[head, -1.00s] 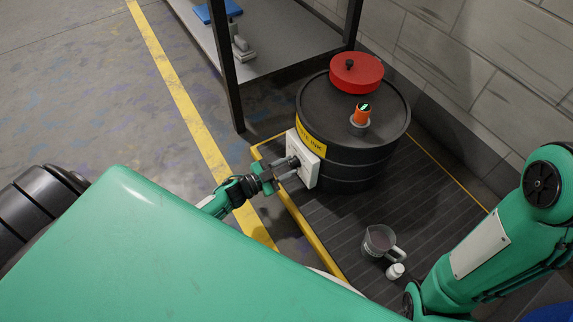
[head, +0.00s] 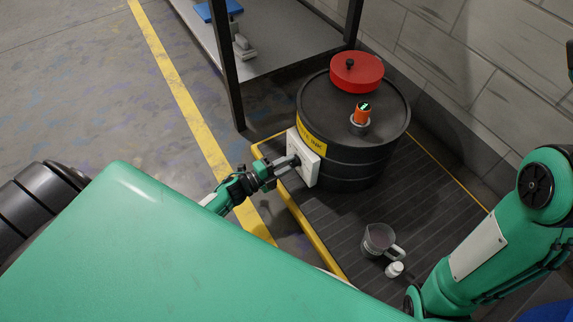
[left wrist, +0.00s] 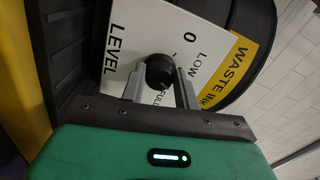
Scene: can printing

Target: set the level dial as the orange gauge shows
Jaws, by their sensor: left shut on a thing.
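The level dial is a dark round knob (left wrist: 158,70) on a white plate (head: 311,165) at the front of the black waste ink drum. In the left wrist view the plate reads LEVEL, 0, LOW and FULL. My left gripper (head: 285,164) is shut on the knob, with one finger on each side of it in the left wrist view (left wrist: 160,80). I cannot tell which mark the knob points to. The orange gauge (head: 362,117) stands on the drum top with a small dark face and a bright mark, too small to read. My right gripper is out of view.
The black drum (head: 362,172) stands on a dark ribbed platform (head: 330,225) with a yellow edge. A red lid (head: 356,72) lies on its top. A grey jug (head: 378,240) and a small white bottle (head: 394,270) stand in front. A shelf rack (head: 285,50) is behind.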

